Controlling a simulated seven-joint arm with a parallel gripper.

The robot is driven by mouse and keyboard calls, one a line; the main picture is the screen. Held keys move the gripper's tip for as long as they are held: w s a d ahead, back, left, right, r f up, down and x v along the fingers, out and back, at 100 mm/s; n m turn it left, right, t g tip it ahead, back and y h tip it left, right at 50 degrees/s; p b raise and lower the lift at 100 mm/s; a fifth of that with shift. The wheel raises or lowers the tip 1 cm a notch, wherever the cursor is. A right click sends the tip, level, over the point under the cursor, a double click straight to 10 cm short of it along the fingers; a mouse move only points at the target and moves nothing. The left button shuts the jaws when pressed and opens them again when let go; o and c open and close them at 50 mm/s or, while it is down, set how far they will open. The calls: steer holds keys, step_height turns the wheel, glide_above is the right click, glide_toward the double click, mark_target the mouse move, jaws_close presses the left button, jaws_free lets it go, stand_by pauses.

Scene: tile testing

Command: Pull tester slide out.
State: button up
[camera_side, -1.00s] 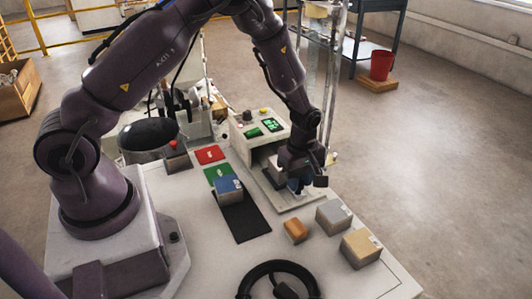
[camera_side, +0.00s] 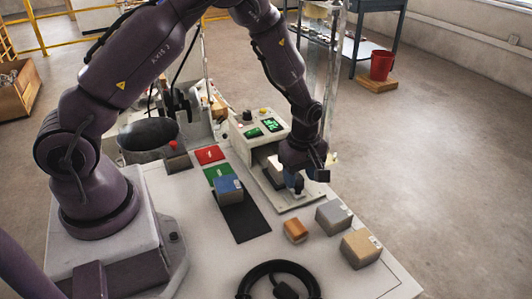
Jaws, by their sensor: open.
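The tester (camera_side: 252,126) is a pale box with green displays, standing toward the back right of the table. Its slide (camera_side: 293,202) is a light flat tray that extends from the tester's front toward the camera. A grey block (camera_side: 274,167) sits on the slide near the tester opening. My gripper (camera_side: 297,188) is open and points down over the slide, in front of that block. The gripper body hides part of the slide, and I cannot tell whether the fingers touch it.
An orange block (camera_side: 295,230), a grey block (camera_side: 333,215) and a tan block (camera_side: 361,248) stand at the front right. A black ring (camera_side: 277,266) lies at the front.

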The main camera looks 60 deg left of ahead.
steer(key=shift+r, duration=2.25)
steer(key=shift+s+m, duration=0.2)
steer(key=shift+m, duration=0.5)
steer(key=s+r+m+t, duration=0.2)
steer(key=s+r+m, duration=0.6)
steer(key=s+r, duration=0.2)
steer(key=s+d+r+m+t, duration=0.1)
steer(key=s+r+m+t, duration=0.2)
steer(key=s+r+m, duration=0.5)
step_height(320, 180, up, 7)
steer(key=shift+s+d+f+m+t, duration=0.15)
steer(key=shift+s+d+m+t, duration=0.15)
steer(key=shift+s, duration=0.85)
